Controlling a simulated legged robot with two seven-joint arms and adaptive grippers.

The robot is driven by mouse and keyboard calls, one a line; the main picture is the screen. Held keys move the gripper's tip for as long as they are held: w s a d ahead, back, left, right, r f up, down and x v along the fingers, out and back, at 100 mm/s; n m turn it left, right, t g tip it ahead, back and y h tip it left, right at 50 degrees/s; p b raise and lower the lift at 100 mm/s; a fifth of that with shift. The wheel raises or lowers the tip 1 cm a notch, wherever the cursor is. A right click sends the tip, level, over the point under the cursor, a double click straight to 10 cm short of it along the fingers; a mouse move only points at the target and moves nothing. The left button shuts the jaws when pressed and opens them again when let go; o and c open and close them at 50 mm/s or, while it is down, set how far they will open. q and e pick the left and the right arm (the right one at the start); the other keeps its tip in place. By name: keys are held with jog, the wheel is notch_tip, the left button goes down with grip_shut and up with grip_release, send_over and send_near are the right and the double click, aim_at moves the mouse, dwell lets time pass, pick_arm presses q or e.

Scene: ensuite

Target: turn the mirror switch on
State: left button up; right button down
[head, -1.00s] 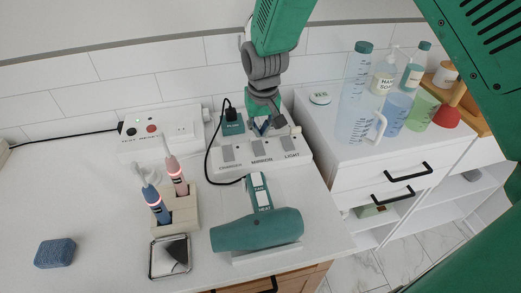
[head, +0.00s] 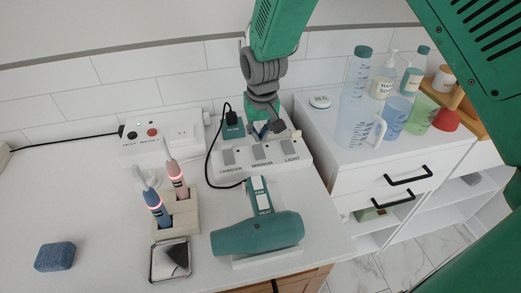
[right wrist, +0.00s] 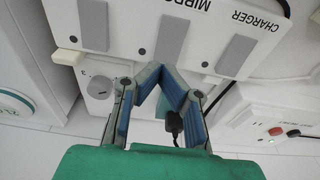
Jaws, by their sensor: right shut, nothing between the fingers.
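The white switch strip (head: 226,177) stands at the back of the counter with grey rockers labelled CHARGER, MIRROR and LIGHT. The mirror switch (head: 262,151) is the middle one; it also shows in the right wrist view (right wrist: 172,38). Whether it is on cannot be told. My right gripper (head: 263,133) is just behind the mirror switch, its fingers shut and empty. In the right wrist view its fingertips (right wrist: 160,70) meet close to the end of that rocker; contact cannot be told. My left gripper is out of view.
A dark plug (head: 232,127) with a black cable stands left of my right gripper. The hair dryer (head: 258,234) lies in front of the strip, toothbrushes (head: 177,181) to its left. Bottles and cups stand on the right cabinet (head: 340,170). The left counter is mostly clear.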

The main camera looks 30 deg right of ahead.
aim_at(259, 152)
jog(key=shift+a+r, duration=0.15)
jog(key=shift+a, duration=0.5)
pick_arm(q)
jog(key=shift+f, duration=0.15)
pick_arm(e)
jog(key=shift+d+f, duration=0.45)
jog(key=shift+d, duration=0.1)
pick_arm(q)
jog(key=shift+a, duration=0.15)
pick_arm(e)
jog(key=shift+a, duration=0.1)
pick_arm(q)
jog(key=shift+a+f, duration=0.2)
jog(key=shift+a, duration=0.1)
pick_arm(e)
jog(key=shift+a+f, duration=0.2)
jog(key=shift+a, duration=0.15)
jog(key=shift+f, duration=0.1)
pick_arm(q)
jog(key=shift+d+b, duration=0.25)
jog(key=shift+b, duration=0.1)
pick_arm(e)
jog(key=shift+d+f, duration=0.2)
jog(key=shift+d, duration=0.1)
jog(key=shift+f, duration=0.1)
